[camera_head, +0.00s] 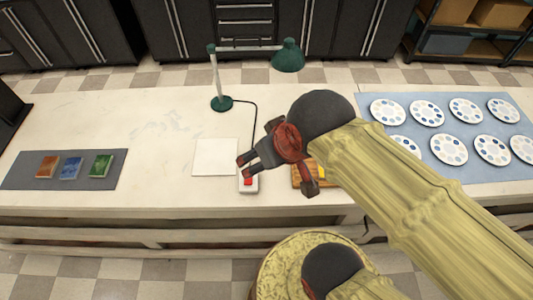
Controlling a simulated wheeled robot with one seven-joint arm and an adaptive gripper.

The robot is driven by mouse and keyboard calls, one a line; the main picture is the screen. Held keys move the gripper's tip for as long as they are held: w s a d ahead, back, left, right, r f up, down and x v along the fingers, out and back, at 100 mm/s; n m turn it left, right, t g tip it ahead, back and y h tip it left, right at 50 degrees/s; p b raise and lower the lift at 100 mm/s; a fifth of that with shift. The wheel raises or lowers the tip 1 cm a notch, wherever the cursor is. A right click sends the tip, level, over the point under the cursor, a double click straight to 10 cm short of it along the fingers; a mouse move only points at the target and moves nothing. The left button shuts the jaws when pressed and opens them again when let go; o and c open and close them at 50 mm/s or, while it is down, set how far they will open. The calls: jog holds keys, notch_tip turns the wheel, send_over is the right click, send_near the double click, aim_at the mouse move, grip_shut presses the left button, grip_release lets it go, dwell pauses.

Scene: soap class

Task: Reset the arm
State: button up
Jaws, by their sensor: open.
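My gripper (244,168) is at the end of my yellow arm, which reaches in from the lower right. Its two dark fingers are apart and empty. They point left over the pale worktop (110,125), just above a small white box with a red button (249,183). I cannot tell how high the fingers are above the box. The arm and wrist hide part of a wooden item (298,177) and some of the worktop.
A green lamp (287,55) stands behind the gripper. A white sheet (215,157) lies to its left. Three coloured blocks rest on a grey mat (20,172) at far left. Several round palettes (427,113) lie on a blue-grey mat (385,99) at right. The worktop's left middle is mostly clear.

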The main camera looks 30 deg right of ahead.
notch_tip(320, 180, down, 10)
jog(key=b, duration=1)
jog(key=shift+f, duration=0.15)
